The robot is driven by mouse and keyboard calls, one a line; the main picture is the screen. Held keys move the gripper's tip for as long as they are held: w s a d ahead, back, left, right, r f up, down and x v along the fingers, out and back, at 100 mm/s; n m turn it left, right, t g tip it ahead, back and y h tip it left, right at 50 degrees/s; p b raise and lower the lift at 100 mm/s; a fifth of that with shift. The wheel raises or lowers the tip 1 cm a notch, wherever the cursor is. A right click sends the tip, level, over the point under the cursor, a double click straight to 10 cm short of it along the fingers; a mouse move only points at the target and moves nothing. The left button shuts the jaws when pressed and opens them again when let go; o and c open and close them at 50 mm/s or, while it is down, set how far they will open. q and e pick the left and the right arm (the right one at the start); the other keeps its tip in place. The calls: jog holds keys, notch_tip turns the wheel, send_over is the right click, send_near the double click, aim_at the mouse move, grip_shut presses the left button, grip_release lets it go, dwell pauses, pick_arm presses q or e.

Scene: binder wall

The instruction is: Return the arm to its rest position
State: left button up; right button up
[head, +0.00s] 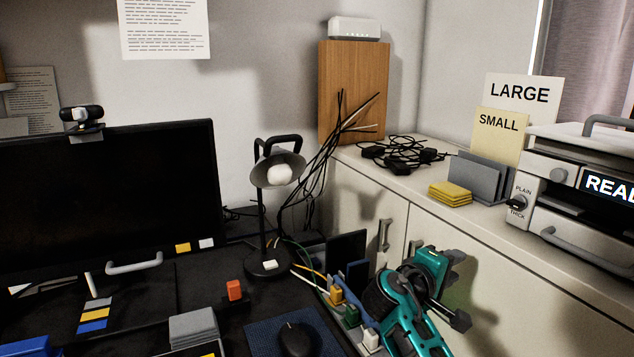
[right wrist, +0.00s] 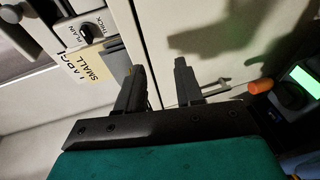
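My right arm, teal and black, reaches up from the bottom of the head view. Its right gripper (head: 459,288) is in front of the pale cabinet doors (head: 500,300), to the right of the desk. In the right wrist view the two dark fingers of this gripper (right wrist: 160,70) stand apart with nothing between them. The gripper appears clear of the cabinet, though the exact gap cannot be told. My left gripper is in neither view.
A desk lamp (head: 277,170), a monitor (head: 110,190) and a mouse (head: 298,338) stand on the desk. A power strip with plugs (head: 352,316) lies close left of my arm. The cabinet top holds cables (head: 400,155), yellow pads (head: 450,194) and a laminator-like machine (head: 575,190).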

jog(key=s+a+f+t+y+p, duration=0.1)
jog(key=s+a+f+y+p, duration=0.15)
jog(key=s+f+y, duration=0.5)
jog(key=s+a+f+y+p, duration=0.1)
jog(key=s+a+f+y, duration=0.3)
jog(key=f, duration=0.7)
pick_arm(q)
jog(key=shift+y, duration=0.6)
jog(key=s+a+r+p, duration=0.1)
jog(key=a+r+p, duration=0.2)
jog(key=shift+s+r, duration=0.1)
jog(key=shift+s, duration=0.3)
pick_arm(e)
jog(key=s+a+m+y, duration=0.2)
jog(key=s+m+y, duration=0.1)
jog(key=s, duration=1.3)
jog(key=shift+s+a+r+m+t+y, duration=0.2)
jog(key=shift+s+a+m+t+y, duration=0.2)
jog(key=shift+m, duration=0.2)
